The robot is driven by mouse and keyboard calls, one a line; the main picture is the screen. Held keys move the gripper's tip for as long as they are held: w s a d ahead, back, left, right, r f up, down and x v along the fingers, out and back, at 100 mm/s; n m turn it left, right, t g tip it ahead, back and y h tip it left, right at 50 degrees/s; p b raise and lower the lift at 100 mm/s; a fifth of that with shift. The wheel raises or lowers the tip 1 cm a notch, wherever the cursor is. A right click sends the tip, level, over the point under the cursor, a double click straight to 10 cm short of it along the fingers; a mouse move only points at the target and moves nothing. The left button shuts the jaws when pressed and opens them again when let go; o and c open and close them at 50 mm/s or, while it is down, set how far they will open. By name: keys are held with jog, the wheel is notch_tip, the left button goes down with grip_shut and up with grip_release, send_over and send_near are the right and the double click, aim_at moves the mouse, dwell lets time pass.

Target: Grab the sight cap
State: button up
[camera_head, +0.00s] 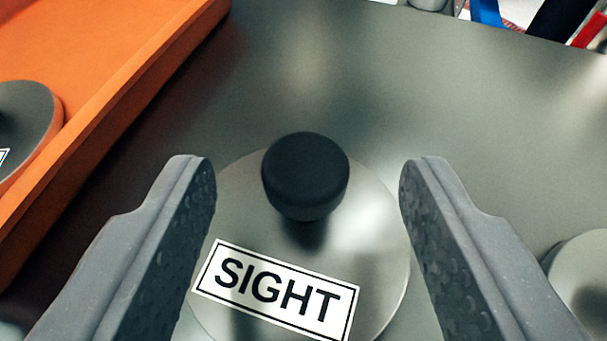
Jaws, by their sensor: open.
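The sight cap (365,235) is a round, shiny metal disc with a black knob (305,175) standing up from it. A white label reading "SIGHT" (275,290) is on its near part. It sits on a dark grey metal surface; its lower edge is cut off by the frame. My gripper (308,172) is open, with one grey finger on each side of the knob. Clear gaps show between the fingers and the knob, and nothing is held. How high the fingertips are above the disc is hard to tell.
An orange tray (110,95) with a raised wall is at the left, holding a dark round part (25,125). Another round metal disc (585,275) is at the right edge. Blue (487,12) and red (588,30) items show at the top right. The surface (400,90) beyond the knob is clear.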

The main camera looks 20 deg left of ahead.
jog(key=shift+w+a+f, duration=0.15)
jog(key=shift+w+f, duration=0.35)
jog(key=shift+w, duration=0.1)
jog(key=shift+w+a, duration=0.1)
jog(key=shift+w, duration=0.3)
grip_shut()
